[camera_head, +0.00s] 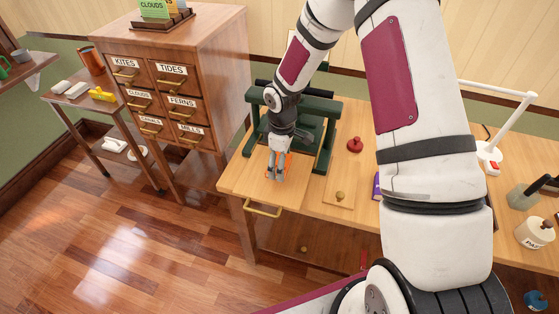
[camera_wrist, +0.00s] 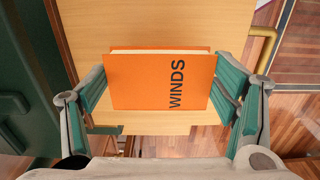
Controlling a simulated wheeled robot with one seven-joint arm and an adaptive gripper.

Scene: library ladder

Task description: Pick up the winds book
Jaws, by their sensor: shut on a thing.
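The winds book is an orange book (camera_wrist: 140,82) with WINDS in black letters on its cover, in the middle of the wrist view. In the head view only slivers of the orange book (camera_head: 289,166) show beside the fingers, at the left end of the wooden desk (camera_head: 232,185). My gripper (camera_head: 276,176) points down over it. In the wrist view my gripper (camera_wrist: 160,90) has one finger at each side edge of the book, shut on it. I cannot tell whether the book touches the desk top.
A dark green press (camera_head: 326,145) stands close around my gripper; its frame (camera_wrist: 20,100) fills the wrist view's left side. A red knob-like object (camera_head: 354,144) and a wooden board with a knob (camera_head: 340,197) lie to the right. A labelled drawer cabinet (camera_head: 170,90) stands left.

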